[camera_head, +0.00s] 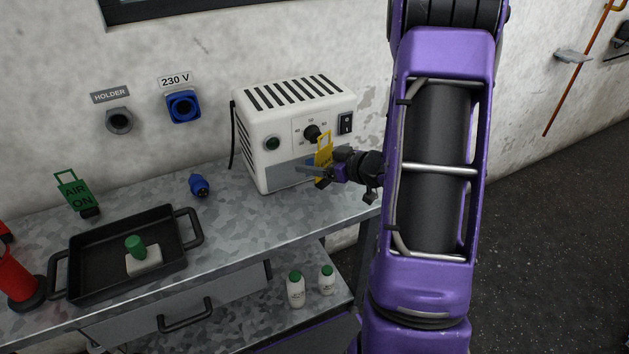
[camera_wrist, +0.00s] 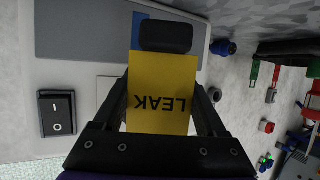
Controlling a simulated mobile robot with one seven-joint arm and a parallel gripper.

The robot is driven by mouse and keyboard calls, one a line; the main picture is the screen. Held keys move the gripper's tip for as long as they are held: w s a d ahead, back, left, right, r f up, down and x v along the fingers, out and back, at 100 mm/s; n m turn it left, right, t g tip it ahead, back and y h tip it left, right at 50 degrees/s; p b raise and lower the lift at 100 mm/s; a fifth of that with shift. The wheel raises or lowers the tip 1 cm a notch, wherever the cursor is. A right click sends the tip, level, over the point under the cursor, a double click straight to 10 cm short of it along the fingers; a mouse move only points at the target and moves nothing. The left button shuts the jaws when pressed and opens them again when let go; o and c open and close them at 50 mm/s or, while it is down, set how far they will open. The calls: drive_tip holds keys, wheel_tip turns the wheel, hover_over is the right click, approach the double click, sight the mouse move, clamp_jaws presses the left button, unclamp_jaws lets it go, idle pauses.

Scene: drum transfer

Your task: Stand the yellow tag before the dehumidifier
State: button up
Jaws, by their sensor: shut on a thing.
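The yellow tag (camera_head: 325,146) is upright at the front face of the white dehumidifier (camera_head: 262,178), near its right side. My gripper (camera_head: 323,172) is shut on the tag from the right. In the wrist view the tag (camera_wrist: 163,72) reads LEAK and lies between the two fingers of my gripper (camera_wrist: 163,98), with a dark base block (camera_wrist: 165,37) at its end. The dehumidifier (camera_wrist: 75,75) fills the wrist view behind it. Whether the tag's base touches the bench cannot be told.
A blue plug (camera_head: 199,185) lies on the metal bench (camera_head: 232,225) left of the dehumidifier. A black tray (camera_head: 103,270) holds a green-capped piece. A green AIR ON tag (camera_head: 76,192) stands behind it. Two white bottles (camera_head: 296,290) stand on the lower shelf.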

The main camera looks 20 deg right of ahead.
drive_tip(key=shift+w+f+b, duration=0.1)
drive_tip(key=shift+f+b, duration=0.45)
drive_tip(key=shift+f, duration=2.35)
drive_tip(key=shift+f, duration=0.1)
drive_tip(key=o, duration=1.3)
drive_tip(key=shift+s+d+r, duration=0.15)
drive_tip(key=shift+s+r, duration=0.05)
drive_tip(key=shift+r, duration=0.05)
drive_tip(key=p+v, duration=0.1)
drive_tip(key=v, duration=1)
drive_tip(key=shift+s+d, duration=0.15)
drive_tip(key=shift+s, duration=0.1)
